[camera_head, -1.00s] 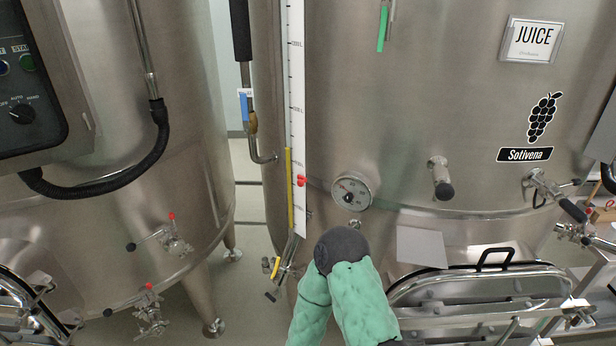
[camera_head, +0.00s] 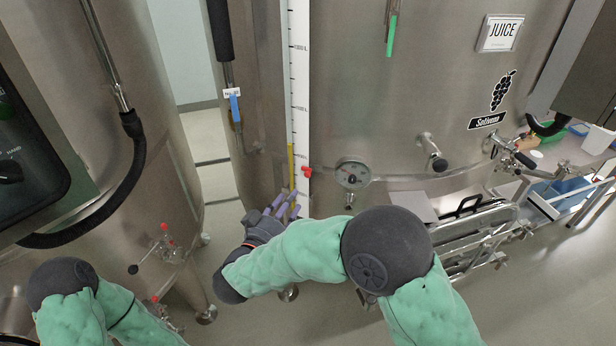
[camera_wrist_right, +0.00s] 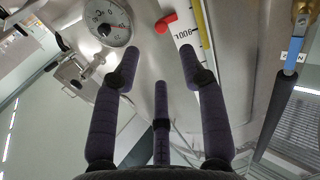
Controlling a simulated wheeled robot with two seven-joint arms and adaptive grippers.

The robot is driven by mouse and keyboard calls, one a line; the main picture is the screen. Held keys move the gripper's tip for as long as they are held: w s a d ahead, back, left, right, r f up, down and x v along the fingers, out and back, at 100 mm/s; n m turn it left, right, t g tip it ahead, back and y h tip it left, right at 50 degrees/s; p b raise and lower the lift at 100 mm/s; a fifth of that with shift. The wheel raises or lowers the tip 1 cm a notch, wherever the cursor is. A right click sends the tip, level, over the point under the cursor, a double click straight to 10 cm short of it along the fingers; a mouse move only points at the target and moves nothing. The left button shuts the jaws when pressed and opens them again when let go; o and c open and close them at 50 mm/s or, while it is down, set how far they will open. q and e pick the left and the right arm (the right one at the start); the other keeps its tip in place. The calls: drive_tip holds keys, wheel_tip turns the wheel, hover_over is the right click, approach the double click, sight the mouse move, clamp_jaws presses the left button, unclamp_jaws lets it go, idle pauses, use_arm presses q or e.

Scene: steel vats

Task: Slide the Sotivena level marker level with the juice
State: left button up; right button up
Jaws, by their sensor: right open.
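The Sotivena level marker is a small red slider (camera_head: 307,172) on the white vertical scale (camera_head: 299,70) of the steel vat. The yellow juice column (camera_head: 291,165) stands beside the scale, and its top is higher than the marker. The marker also shows at the top of the right wrist view (camera_wrist_right: 166,22), beside the scale and yellow tube (camera_wrist_right: 203,22). My right gripper (camera_head: 284,204) is open and empty, just below the marker and apart from it. Its purple fingers (camera_wrist_right: 160,68) are spread in the wrist view. My left gripper is out of view; only the left arm shows at lower left.
A round dial gauge (camera_head: 352,173) sits right of the marker, with a tap (camera_head: 432,152) further right. A blue-handled valve on a pipe (camera_head: 235,108) is left of the scale. The vat's hatch (camera_head: 470,225) is at lower right. A second vat stands at left.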

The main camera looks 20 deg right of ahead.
sight(307, 176)
drive_tip(key=x, duration=0.9)
drive_tip(key=shift+w+d, duration=0.15)
drive_tip(key=shift+w, duration=0.1)
clamp_jaws()
